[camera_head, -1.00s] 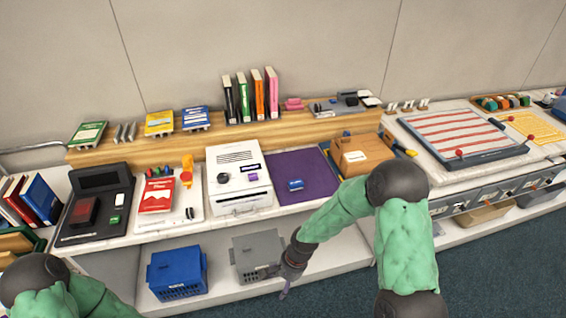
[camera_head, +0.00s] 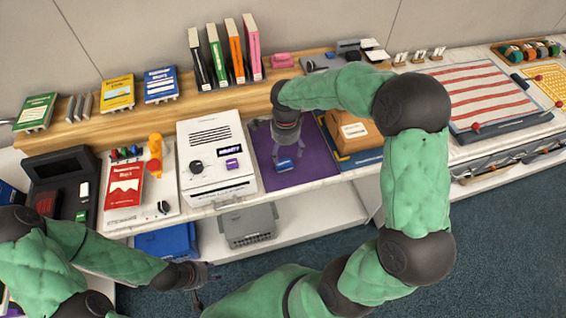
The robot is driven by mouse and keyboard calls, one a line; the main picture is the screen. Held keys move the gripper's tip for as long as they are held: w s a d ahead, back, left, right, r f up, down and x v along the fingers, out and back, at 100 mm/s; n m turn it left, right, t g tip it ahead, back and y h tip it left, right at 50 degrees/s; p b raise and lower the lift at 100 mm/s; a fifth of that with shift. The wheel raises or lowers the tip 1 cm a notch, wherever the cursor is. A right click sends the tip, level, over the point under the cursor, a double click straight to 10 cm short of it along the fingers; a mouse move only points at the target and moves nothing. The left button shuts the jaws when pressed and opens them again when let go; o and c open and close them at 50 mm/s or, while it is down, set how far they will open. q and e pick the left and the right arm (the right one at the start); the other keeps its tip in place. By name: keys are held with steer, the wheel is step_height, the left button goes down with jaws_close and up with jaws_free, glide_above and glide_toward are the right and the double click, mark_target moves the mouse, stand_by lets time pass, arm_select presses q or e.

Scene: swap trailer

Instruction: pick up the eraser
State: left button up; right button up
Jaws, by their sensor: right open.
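A small blue block with a pale label, which looks like the eraser (camera_head: 285,166), lies on the purple mat (camera_head: 320,172) on the counter. My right gripper (camera_head: 277,152) is over the mat, pointing down, with its fingers spread close above and around the block. I cannot tell whether a finger touches it. The gripper is open and part of the mat is hidden behind it. My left gripper (camera_head: 204,285) is low at the front, away from the counter, with its fingers apart and nothing between them.
A white box-shaped device (camera_head: 215,150) stands left of the mat. A brown box (camera_head: 350,128) stands right of it. Several books (camera_head: 233,52) stand on the wooden shelf (camera_head: 150,120) behind. A grey basket (camera_head: 248,225) and a blue basket (camera_head: 168,240) sit below the counter.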

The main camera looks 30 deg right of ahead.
mark_target(285, 165)
step_height(285, 165, down, 3)
steer(key=shift+d+f+b, duration=0.1)
steer(key=shift+b, duration=0.2)
steer(key=f+b, duration=0.1)
steer(key=f, duration=0.4)
steer(key=shift+a+b, duration=0.2)
steer(key=shift+b, duration=0.15)
steer(key=shift+r, duration=0.1)
steer(key=c, duration=1.1)
